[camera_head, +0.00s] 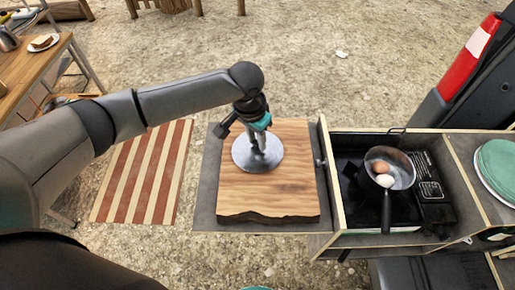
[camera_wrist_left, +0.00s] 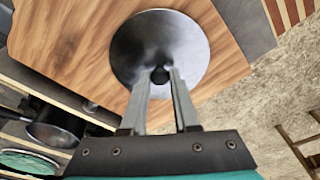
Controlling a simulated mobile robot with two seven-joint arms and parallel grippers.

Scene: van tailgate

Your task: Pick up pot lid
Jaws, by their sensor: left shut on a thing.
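The pot lid (camera_head: 243,158) is a round, shiny metal disc with a dark knob, over the wooden board (camera_head: 268,194). It also shows in the left wrist view as a grey disc (camera_wrist_left: 160,40). My left gripper (camera_head: 257,148) comes down on it from above. In the left wrist view its fingertips (camera_wrist_left: 160,76) are closed around the dark knob. I cannot tell whether the lid touches the board or is slightly above it. My right gripper is not in view.
Right of the board, a pan (camera_head: 399,171) holding two eggs sits on a stove in an open drawer box. Green plates (camera_head: 497,165) are at the far right. A striped mat (camera_head: 143,172) lies on the gravel at left. A wooden table (camera_head: 30,66) stands at upper left.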

